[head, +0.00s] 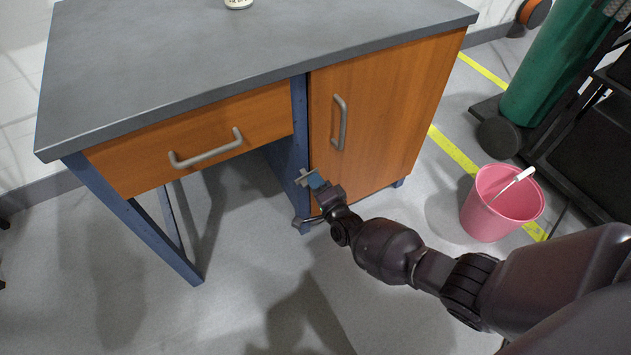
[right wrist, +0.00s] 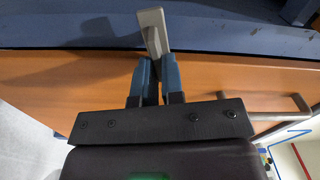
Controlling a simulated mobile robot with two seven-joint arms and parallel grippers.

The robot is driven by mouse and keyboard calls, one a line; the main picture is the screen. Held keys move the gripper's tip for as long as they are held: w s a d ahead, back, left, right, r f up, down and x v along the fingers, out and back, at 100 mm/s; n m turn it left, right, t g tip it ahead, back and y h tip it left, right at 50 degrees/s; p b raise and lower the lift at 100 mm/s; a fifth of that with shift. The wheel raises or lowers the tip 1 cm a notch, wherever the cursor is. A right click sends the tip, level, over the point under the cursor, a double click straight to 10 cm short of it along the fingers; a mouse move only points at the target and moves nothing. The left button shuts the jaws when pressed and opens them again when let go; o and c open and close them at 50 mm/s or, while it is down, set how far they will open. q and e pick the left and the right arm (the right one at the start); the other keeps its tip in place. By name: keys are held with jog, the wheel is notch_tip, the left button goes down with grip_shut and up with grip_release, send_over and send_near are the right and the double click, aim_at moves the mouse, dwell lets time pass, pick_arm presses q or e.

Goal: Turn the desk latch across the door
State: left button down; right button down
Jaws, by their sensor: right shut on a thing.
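The small grey latch (head: 306,176) sits on the blue post (head: 299,125) at the left edge of the orange door (head: 380,120), low down. In the right wrist view the latch (right wrist: 151,28) is a pale grey bar in front of the blue post, with its lower end between my fingers. Whether it lies across the door's edge I cannot tell for sure. My right gripper (right wrist: 155,66) is shut on the latch; in the head view the gripper (head: 314,181) partly covers it. The door looks closed. My left gripper is not in view.
The door has a grey handle (head: 339,123). Left of it is a drawer with a handle (head: 206,149), under the grey desktop (head: 230,60). A pink bucket (head: 490,215) stands on the floor at right, near a green cylinder (head: 550,75). The floor left of my arm is clear.

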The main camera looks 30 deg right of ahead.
jog(key=shift+f+m, duration=0.2)
jog(key=shift+m, duration=1)
jog(key=c, duration=1.3)
grip_release()
jog(key=shift+o, duration=0.3)
jog(key=shift+s, duration=0.1)
